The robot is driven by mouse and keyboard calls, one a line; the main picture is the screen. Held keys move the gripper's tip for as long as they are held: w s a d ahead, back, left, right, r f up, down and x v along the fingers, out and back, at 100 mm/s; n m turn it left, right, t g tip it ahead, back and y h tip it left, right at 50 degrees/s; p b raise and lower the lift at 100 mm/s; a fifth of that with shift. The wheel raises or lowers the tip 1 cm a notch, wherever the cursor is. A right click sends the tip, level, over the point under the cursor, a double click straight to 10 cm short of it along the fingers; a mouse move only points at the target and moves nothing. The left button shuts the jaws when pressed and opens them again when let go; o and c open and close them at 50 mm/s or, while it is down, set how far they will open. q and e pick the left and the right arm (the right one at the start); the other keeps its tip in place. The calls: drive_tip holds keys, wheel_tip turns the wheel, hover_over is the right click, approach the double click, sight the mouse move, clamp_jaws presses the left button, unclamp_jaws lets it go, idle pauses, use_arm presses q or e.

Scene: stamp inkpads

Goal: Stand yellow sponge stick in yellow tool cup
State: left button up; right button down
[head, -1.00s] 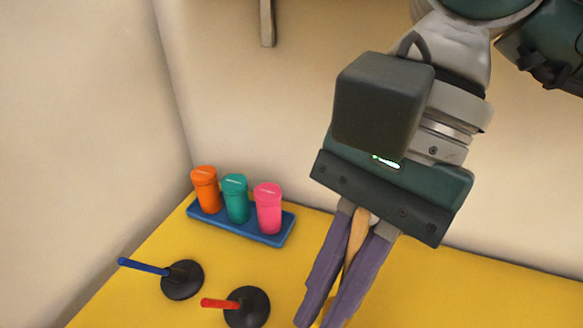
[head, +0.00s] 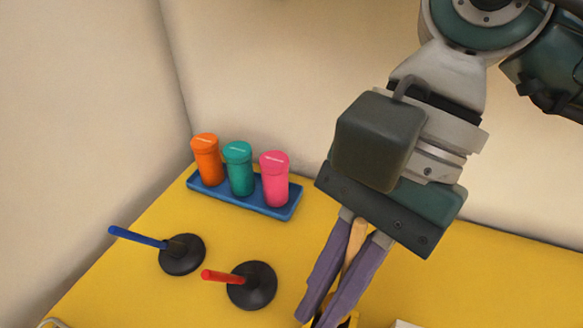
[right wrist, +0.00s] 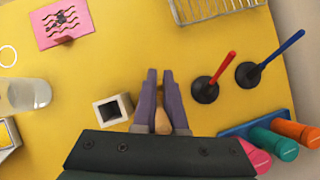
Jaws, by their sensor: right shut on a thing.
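My right gripper (head: 325,322) comes down from the upper right in the head view. Its two purple fingers are shut on the sponge stick, whose tan wooden handle (head: 355,240) shows between them. The handle end also shows in the right wrist view (right wrist: 162,123). The stick's sponge end is hidden by the fingers. A yellow and dark edge (head: 352,319), perhaps the yellow tool cup, peeks out beside the fingertips at the bottom of the head view. I cannot tell whether the stick is inside it. My left gripper is not in view.
A blue tray (head: 235,199) holds orange, teal and pink bottles. Two black round bases with a blue handle (head: 138,237) and red handle (head: 222,277) stand nearby. The right wrist view shows a white square holder (right wrist: 113,108), clear jar (right wrist: 28,94), pink card (right wrist: 62,22) and wire rack (right wrist: 215,8).

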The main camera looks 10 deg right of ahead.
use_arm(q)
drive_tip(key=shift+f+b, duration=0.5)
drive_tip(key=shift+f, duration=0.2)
use_arm(e)
wheel_tip(320, 180, down, 2)
use_arm(q)
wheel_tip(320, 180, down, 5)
drive_tip(key=b, duration=0.5)
use_arm(e)
wheel_tip(320, 180, down, 5)
drive_tip(key=shift+r, duration=0.15)
drive_tip(key=c, duration=0.9)
unclamp_jaws()
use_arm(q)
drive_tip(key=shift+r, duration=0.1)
use_arm(e)
drive_tip(key=v, duration=1)
drive_tip(key=shift+a, duration=0.1)
